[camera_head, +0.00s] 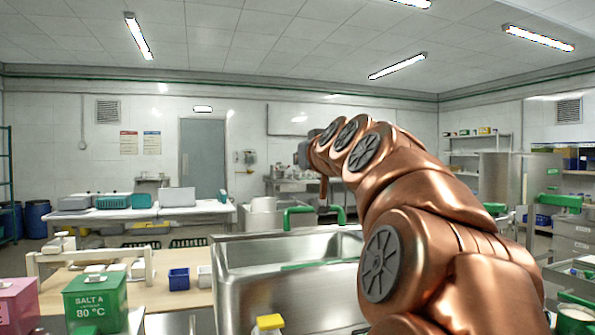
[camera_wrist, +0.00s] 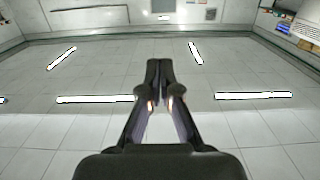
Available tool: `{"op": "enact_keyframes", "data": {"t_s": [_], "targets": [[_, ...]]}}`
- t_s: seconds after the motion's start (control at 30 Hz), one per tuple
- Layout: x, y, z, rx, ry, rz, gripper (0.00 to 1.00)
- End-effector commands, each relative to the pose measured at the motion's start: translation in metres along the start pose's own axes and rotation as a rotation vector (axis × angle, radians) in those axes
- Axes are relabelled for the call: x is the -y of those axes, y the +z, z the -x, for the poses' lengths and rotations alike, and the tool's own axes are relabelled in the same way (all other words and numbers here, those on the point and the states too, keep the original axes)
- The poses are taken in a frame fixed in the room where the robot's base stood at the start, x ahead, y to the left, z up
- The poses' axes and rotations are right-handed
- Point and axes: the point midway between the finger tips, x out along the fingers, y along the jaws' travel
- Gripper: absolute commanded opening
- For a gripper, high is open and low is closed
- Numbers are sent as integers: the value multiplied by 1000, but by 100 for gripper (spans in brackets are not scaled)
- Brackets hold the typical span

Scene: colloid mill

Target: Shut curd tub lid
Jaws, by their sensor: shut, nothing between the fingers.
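A rectangular stainless steel tub (camera_head: 232,243) stands open in front of me in the head view. A green handle (camera_head: 300,211) stands at its far edge, and a green bar shows along its inside. I cannot tell for sure that this is the curd tub, and no separate lid is clear. My copper arm hides the tub's right part. My gripper (camera_wrist: 160,70) is shut and empty in the wrist view, with the ceiling and its lights behind it. In the head view the fingers cannot be made out; the arm's far end is up beyond the tub.
A wooden-topped table (camera_head: 190,295) left of the tub holds a blue bin (camera_head: 179,279). A green salt box (camera_head: 96,300) and a pink box (camera_head: 18,304) stand at the near left. A white bench (camera_head: 140,212) stands behind. A steel cylinder (camera_head: 503,178) is at the right.

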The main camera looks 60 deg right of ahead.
Motion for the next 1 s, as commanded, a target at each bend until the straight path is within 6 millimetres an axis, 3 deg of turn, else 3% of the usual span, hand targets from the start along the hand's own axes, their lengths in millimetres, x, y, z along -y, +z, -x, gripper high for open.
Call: {"op": "enact_keyframes", "data": {"t_s": [0.03,0.1,0.5,1.0], "targets": [[2,13,4,-22,-4,0,0],[2,20,10,-49,-4,0,0],[2,50,32,-182,-1,1,0],[1,58,41,-241,3,1,0]]}}
